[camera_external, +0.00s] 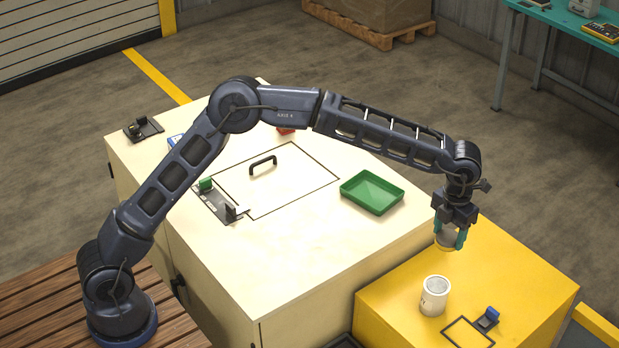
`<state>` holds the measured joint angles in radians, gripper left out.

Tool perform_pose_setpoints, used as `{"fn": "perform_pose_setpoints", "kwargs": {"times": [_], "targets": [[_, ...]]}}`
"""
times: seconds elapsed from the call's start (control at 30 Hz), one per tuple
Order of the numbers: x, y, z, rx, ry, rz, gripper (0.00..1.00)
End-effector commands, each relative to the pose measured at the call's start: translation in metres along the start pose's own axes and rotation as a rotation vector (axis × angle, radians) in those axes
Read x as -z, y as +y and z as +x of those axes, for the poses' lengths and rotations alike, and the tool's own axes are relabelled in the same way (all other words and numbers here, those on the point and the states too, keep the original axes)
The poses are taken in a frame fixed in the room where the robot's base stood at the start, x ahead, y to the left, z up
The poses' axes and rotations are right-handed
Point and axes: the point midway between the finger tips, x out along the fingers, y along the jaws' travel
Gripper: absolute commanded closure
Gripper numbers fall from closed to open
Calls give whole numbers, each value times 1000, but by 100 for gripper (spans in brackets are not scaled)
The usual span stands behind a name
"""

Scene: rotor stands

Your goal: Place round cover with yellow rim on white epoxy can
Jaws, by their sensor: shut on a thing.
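The white epoxy can (434,296) stands upright on the yellow cabinet top (515,275) at the lower right, with dark marking on its side. My gripper (450,240) points down above the yellow cabinet, behind the can in the picture and slightly to its right. Its teal fingers are shut on the round cover (446,241), a greyish disc with a yellow lower edge. The cover is held apart from the can and higher than it. The fingers hide part of the cover.
A green tray (372,191) sits on the cream cabinet (290,270), left of my gripper. A blue-and-black holder (487,319) and a black rectangular outline lie to the can's right and front. A hatch with a black handle (263,165) is farther left.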

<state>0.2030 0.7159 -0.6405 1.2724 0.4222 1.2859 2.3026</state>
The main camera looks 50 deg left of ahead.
Motion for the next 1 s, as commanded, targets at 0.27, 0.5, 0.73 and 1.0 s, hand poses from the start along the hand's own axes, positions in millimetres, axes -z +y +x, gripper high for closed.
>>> {"fn": "perform_pose_setpoints", "kwargs": {"times": [0.27, 0.5, 0.73, 1.0], "targets": [[1, 0, 62, -1, 4, -1, 69], [0, 0, 102, -1, 2, 0, 69], [0, 0, 114, 0, 1, -1, 69], [1, 0, 148, 0, 2, -1, 69]]}}
